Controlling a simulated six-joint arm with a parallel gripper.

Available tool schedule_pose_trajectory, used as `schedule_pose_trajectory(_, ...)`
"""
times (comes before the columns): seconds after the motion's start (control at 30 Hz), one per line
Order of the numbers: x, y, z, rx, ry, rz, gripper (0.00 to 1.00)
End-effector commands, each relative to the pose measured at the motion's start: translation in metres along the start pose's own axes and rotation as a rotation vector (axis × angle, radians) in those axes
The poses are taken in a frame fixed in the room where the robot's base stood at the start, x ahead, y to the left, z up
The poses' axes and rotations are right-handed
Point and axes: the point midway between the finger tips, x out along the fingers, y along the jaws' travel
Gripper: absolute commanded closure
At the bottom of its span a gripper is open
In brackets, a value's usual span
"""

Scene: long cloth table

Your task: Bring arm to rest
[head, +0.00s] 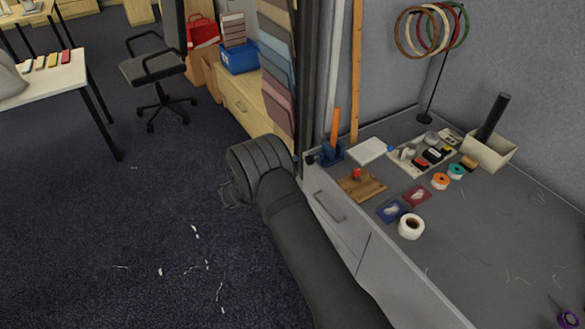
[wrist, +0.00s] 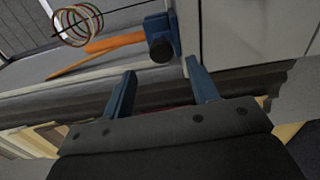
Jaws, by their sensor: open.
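My gripper is open in the wrist view (wrist: 161,68), with its two blue fingers apart and nothing between them. In the head view my dark arm reaches up from the bottom centre, and its end is off the left edge of the grey table (head: 470,240), over the floor side. The fingers are mostly hidden there. A blue holder (head: 329,153) with an orange stick (head: 335,128) stands at the table's near left corner. In the wrist view the blue holder (wrist: 158,28) and its dark knob lie just beyond the fingertips; I cannot tell the distance.
On the table are a wooden block (head: 362,187) with a red knob, a white tape roll (head: 411,226), a parts tray (head: 424,156), a white box (head: 487,152) and a hoop stand (head: 429,105). Hanging fabric samples (head: 277,75) are behind my arm. Dark floor (head: 120,240) is open left.

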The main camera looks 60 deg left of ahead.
Motion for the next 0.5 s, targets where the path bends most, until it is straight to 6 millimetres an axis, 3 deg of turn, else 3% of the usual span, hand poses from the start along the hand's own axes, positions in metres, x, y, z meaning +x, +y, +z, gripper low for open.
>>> schedule_pose_trajectory(0.27, 0.006, 0.000, 0.000, 0.001, -0.001, 0.000, 0.46)
schedule_pose_trajectory(0.5, 0.033, 0.000, 0.000, 0.000, -0.003, -0.001, 0.46)
